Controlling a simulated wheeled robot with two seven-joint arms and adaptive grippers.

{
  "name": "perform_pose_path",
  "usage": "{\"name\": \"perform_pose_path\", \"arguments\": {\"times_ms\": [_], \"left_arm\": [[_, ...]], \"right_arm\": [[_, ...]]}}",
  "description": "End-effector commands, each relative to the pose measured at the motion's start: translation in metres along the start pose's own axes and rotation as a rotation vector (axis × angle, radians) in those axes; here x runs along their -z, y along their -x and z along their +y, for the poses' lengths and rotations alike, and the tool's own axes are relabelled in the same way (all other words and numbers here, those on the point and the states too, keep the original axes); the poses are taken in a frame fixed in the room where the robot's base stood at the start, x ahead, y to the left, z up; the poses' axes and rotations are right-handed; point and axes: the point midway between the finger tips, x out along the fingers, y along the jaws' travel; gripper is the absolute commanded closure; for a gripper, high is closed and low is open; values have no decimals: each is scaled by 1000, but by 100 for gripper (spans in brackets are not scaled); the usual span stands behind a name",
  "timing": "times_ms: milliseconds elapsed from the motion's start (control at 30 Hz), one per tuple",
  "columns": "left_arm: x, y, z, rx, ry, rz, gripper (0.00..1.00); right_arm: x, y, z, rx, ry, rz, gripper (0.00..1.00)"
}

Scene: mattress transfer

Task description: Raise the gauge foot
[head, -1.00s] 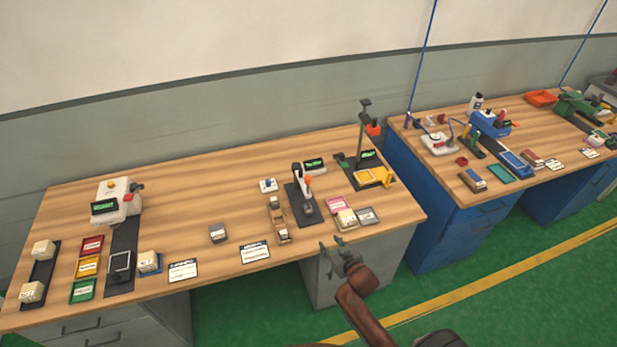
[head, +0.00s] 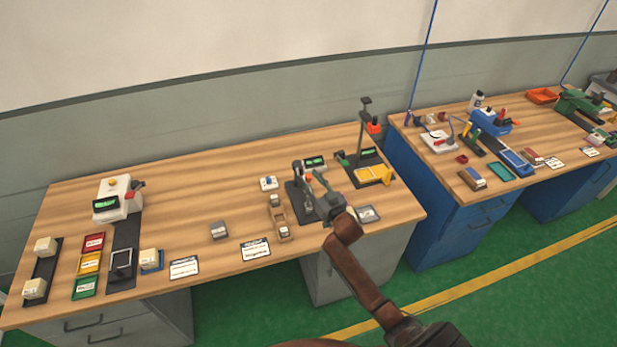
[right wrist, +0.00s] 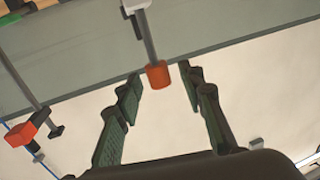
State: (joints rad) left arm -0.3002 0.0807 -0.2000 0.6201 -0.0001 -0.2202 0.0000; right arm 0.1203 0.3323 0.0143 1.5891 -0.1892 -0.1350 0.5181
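A small gauge stands on a dark base (head: 296,199) on the near wooden bench, with a small green-lit display (head: 315,163) behind it. In the right wrist view, a grey lever carries an orange knob (right wrist: 157,74). My right gripper (head: 317,182) is over the gauge and covers much of it, so its foot is hidden in the head view. In the right wrist view, my right gripper (right wrist: 158,84) is open, with its two green-padded fingers apart on either side of the knob. I see no finger contact with the knob. My left gripper is not in view.
A tall stand (head: 363,135) with a red-orange block and yellow tray (head: 373,174) is right of the gauge. A wooden holder (head: 281,222) is close on its left. A white machine (head: 115,198) stands far left. The bench's middle is mostly clear.

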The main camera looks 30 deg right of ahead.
Motion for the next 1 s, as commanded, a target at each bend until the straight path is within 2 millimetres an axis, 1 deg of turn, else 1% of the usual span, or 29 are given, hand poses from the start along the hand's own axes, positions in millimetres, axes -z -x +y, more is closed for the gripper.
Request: {"name": "perform_pose_path", "arguments": {"times_ms": [33,200,467,900,1000], "left_arm": [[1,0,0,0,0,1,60],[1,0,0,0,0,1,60],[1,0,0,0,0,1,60],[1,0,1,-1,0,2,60],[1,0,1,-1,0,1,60]], "right_arm": [[0,-6,0,0,0,0,64],[0,-15,0,0,0,-1,64],[0,-16,0,0,0,-1,65],[0,-15,0,0,0,-1,95],[0,-15,0,0,0,-1,100]]}}
